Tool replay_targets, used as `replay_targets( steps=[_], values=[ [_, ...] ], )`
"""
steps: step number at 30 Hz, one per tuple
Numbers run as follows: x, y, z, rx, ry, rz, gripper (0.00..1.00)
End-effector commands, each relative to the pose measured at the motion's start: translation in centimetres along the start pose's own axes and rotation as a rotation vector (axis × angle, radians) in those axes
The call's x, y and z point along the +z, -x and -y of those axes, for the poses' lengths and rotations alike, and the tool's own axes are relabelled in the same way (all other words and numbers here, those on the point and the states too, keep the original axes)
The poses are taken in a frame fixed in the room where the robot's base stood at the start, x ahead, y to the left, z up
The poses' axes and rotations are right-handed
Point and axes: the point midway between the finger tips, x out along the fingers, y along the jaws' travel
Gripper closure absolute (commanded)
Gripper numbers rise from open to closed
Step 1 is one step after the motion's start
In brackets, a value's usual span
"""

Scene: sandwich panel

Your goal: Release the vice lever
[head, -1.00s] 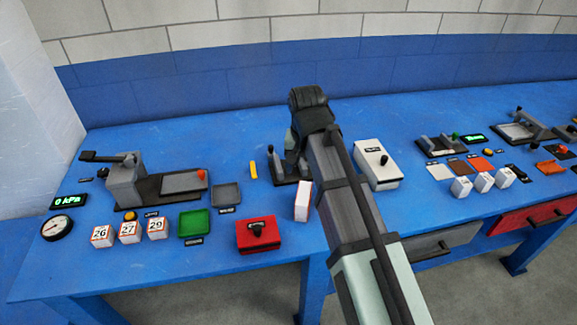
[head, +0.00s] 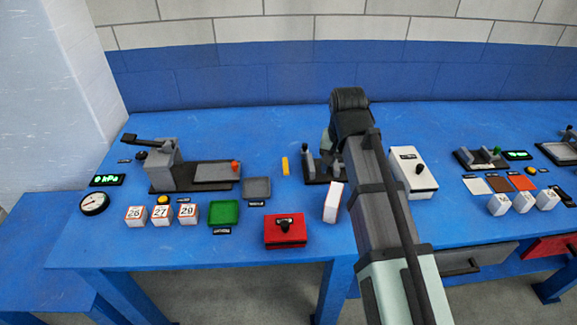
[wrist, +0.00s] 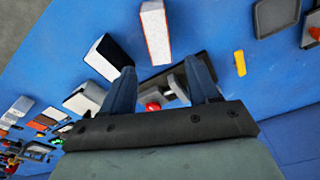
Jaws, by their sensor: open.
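A small vice-like fixture (head: 311,172) with a dark base and grey upright parts stands mid-bench, partly hidden by my arm in the head view. In the wrist view its grey parts (wrist: 172,84) lie between and beyond my fingers. A red ball knob (wrist: 152,106), which looks like its lever's end, shows between the fingers near the palm. My gripper (wrist: 163,66) is open, with its two blue-grey fingers apart over the fixture. I cannot tell whether a finger touches the lever. In the head view the fingers are mostly hidden behind my wrist.
A white-and-red box (head: 333,202) stands just in front of the fixture, and a white box with a black knob (head: 413,172) is to its right. A yellow piece (head: 285,166) lies to its left. A press (head: 165,170) and a red box (head: 285,231) stand farther left.

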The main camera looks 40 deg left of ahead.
Motion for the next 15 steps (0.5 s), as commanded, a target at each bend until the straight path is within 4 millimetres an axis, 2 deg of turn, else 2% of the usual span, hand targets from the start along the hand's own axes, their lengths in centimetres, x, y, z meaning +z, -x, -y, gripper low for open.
replay_targets(
  steps=[2, 9, 15],
  values=[
    [-0.6, -0.6, 0.5, -0.034, 0.032, 0.0, 0.48],
    [-3.7, -3.8, 4.0, -0.265, 0.233, -0.045, 0.71],
    [-6.4, -5.8, 6.5, -0.455, 0.367, -0.132, 0.9]
  ],
)
